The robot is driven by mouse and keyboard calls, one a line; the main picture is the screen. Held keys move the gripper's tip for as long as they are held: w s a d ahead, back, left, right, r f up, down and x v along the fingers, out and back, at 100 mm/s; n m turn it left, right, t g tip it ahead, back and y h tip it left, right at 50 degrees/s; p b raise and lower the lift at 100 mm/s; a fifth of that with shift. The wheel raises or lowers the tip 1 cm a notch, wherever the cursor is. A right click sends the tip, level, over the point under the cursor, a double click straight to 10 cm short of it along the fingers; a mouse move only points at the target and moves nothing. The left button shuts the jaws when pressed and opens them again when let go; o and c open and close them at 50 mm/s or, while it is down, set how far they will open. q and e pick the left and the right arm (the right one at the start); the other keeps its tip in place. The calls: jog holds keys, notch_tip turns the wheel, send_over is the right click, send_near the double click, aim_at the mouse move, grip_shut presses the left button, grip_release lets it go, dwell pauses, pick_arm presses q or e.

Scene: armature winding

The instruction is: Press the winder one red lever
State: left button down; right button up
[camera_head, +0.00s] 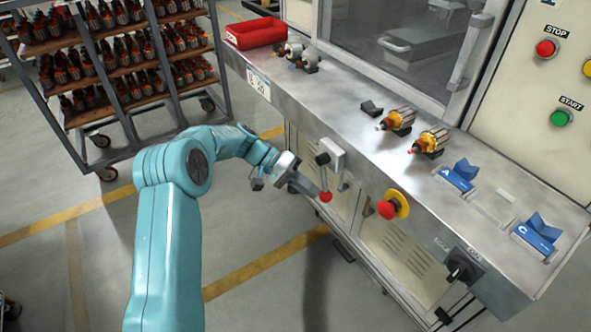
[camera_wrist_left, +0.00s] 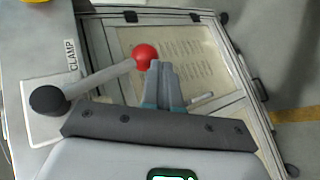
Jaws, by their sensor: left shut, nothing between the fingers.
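The red lever has a red ball knob (camera_head: 326,197) on a metal rod below a black pivot (camera_head: 322,159), mounted on the front face of the machine bench. In the left wrist view its red knob (camera_wrist_left: 145,54) sits at the end of a grey rod that slants from a black hub (camera_wrist_left: 47,100) beside the word CLAMP. My left gripper (camera_head: 317,191) is shut and empty, with its fingertips right at the knob. In the left wrist view the closed fingertips (camera_wrist_left: 163,72) are just right of the knob; I cannot tell if they touch. My right gripper is not in view.
A red emergency button (camera_head: 387,209) on a yellow collar is right of the lever. A loaded rack (camera_head: 110,75) stands at left. The floor between is clear.

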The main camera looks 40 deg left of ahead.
pick_arm(q)
jog(key=shift+s+d+f+n+h+b, duration=0.1)
jog(key=shift+s+d+n+h+b, duration=0.15)
jog(key=shift+d+h, duration=0.25)
jog(key=shift+s+d+n+h+b, duration=0.15)
jog(key=shift+d+h+b, duration=0.15)
jog(key=shift+d+h, duration=0.15)
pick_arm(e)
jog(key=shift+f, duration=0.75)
pick_arm(q)
jog(key=shift+f, duration=0.1)
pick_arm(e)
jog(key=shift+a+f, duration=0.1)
